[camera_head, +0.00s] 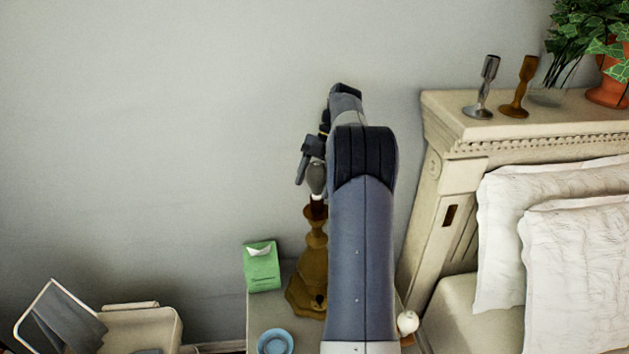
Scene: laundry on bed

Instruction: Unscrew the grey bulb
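The grey bulb (316,178) sits upright on top of a brown wooden lamp base (315,262) on the bedside table. My gripper (312,163) is at the upper part of the bulb, coming from above and the right. One dark finger shows on the bulb's left side. The other finger is hidden behind my arm, so I cannot tell whether the gripper closes on the bulb. My arm covers the right part of the lamp and table.
A green tissue box (262,267) and a blue bowl (275,342) stand on the bedside table (258,312). A small white round thing (407,322) shows right of my arm. The bed's headboard (437,185) rises at right, carrying two candlesticks and a potted plant.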

